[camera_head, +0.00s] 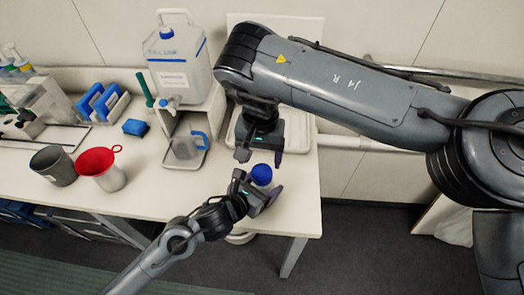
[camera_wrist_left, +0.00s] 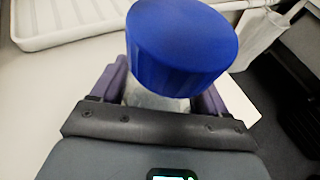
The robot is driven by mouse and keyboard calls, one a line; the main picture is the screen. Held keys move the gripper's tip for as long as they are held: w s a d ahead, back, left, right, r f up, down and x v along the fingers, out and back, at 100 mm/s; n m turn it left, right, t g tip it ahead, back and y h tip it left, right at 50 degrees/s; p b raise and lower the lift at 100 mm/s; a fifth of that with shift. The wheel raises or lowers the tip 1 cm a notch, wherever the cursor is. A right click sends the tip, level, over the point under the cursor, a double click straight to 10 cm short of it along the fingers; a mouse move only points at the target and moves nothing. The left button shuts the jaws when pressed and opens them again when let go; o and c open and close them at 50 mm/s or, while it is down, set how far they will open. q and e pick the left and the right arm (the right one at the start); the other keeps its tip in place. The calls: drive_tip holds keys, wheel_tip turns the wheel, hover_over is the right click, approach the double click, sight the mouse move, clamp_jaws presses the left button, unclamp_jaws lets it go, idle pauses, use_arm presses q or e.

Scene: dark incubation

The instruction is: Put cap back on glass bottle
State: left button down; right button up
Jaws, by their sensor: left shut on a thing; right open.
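The glass bottle (camera_wrist_left: 157,101) stands between the purple fingers of my left gripper (camera_head: 261,187), which is shut on it near the table's right front corner. The blue cap (camera_head: 261,174) is at the bottle's top. In the left wrist view, the large blue cap (camera_wrist_left: 180,45) covers the bottle's mouth; I cannot tell whether it is screwed down. Most of the bottle is hidden by the cap and the gripper. My right gripper (camera_head: 262,157) is open just above and behind the cap, pointing down, with nothing visible between its fingers.
A white tray (camera_head: 302,137) lies behind the grippers. A large white jug (camera_head: 180,75) stands on a stand, with a clear blue-handled pitcher (camera_head: 186,147) below. A grey cup (camera_head: 53,166) and a red funnel (camera_head: 96,160) are at left. The table's front middle is clear.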

drive_tip(key=shift+a+r+n, duration=0.15)
drive_tip(key=shift+a+n, duration=0.2)
drive_tip(key=shift+n, duration=0.35)
drive_tip(key=s+a+r+m+y, duration=0.15)
drive_tip(key=a+m, duration=0.25)
drive_tip(key=m, duration=1.4)
drive_tip(key=a+r+m+y, duration=0.1)
drive_tip(key=a+r+m, duration=0.25)
drive_tip(key=m, duration=1.45)
drive_tip(key=d+f+n+h, duration=0.1)
drive_tip(key=d+n, duration=0.2)
drive_tip(key=n, duration=0.7)
drive_tip(key=w+d+f+n, duration=0.1)
drive_tip(key=d+n, duration=0.1)
drive_tip(key=n, duration=0.8)
drive_tip(key=d+f+n+h, duration=0.1)
drive_tip(key=d+n, duration=0.2)
drive_tip(key=n, duration=0.7)
drive_tip(key=shift+w+d+n+h, duration=0.15)
drive_tip(key=shift+d+n+h, duration=0.2)
drive_tip(key=shift+n, duration=0.05)
